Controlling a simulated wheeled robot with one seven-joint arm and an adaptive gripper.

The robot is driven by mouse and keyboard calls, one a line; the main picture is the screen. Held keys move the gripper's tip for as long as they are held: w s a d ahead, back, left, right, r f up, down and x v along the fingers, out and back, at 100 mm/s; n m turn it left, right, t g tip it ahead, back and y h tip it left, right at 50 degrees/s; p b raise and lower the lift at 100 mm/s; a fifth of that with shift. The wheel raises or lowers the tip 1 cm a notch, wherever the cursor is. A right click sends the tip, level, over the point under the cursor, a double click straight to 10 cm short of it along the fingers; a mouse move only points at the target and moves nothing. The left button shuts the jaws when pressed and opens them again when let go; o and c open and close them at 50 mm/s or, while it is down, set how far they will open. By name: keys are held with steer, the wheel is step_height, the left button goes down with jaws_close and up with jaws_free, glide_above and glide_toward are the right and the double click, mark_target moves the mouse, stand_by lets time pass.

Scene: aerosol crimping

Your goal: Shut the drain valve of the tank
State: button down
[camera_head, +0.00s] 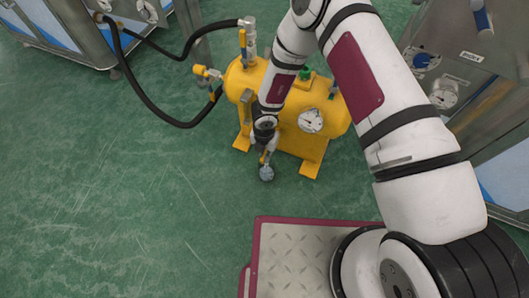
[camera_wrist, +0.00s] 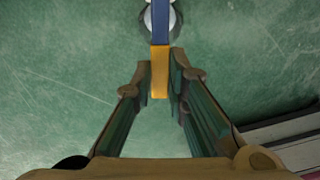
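The yellow tank (camera_head: 240,82) stands on yellow feet on the green floor. My gripper (camera_head: 264,150) points down at its near side, by the tank's low front. In the wrist view a valve lever, blue with a yellow end (camera_wrist: 160,75), runs from the top between the fingertips of my gripper (camera_wrist: 161,78). The fingers stand close on both sides of the yellow end; I cannot tell whether they press on it. A round grey fitting (camera_head: 266,173) shows just below the gripper, and a round pale part (camera_wrist: 160,18) lies behind the blue part. The valve body is mostly hidden.
A gauge (camera_head: 311,120) is on the tank's front. Black hoses (camera_head: 145,100) run from the tank to a steel cabinet (camera_head: 75,35) at left. Another cabinet (camera_head: 470,55) stands at right. A red-edged plate (camera_head: 290,255) lies in front. The floor at left is clear.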

steer(key=shift+d, duration=0.1)
steer(key=w+d+n+p, duration=0.1)
steer(key=d+n+p, duration=0.2)
steer(key=d+n, duration=0.5)
steer(key=shift+w+n+p, duration=0.2)
steer(key=shift+n+p, duration=0.1)
steer(key=shift+n, duration=1.8)
steer(key=c, duration=1.6)
jaws_free()
steer(key=shift+r, duration=0.1)
